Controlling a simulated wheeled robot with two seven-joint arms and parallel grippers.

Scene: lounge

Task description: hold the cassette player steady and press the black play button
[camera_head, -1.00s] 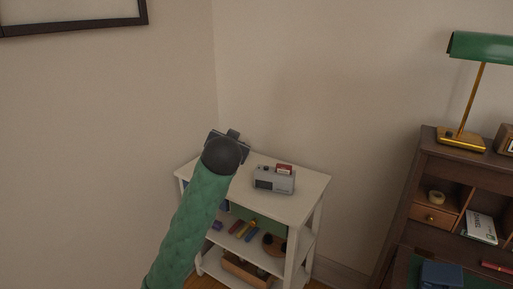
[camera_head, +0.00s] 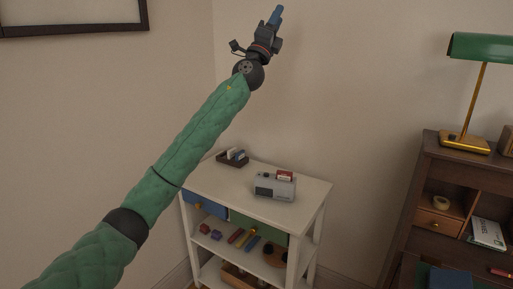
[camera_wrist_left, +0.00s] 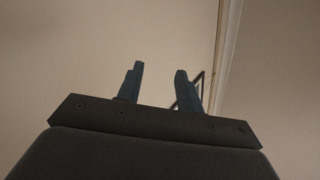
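The cassette player (camera_head: 275,187) is a small grey box with a dark front window, standing upright on top of the white shelf unit (camera_head: 230,182). A red cassette (camera_head: 285,175) sticks up from its top. A small dark button (camera_head: 265,175) shows on its top left; I cannot tell whether it is the play button. My left gripper (camera_head: 276,15) is raised high above the shelf, well away from the player. In the left wrist view its blue fingers (camera_wrist_left: 159,82) stand apart with nothing between them. My right gripper is not in view.
A dark tray with cards (camera_head: 233,158) stands at the shelf top's back left. Lower shelves hold several small coloured items (camera_head: 236,236). A wooden desk (camera_head: 425,175) with a green lamp (camera_head: 485,47) stands at the right. The shelf top before the player is clear.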

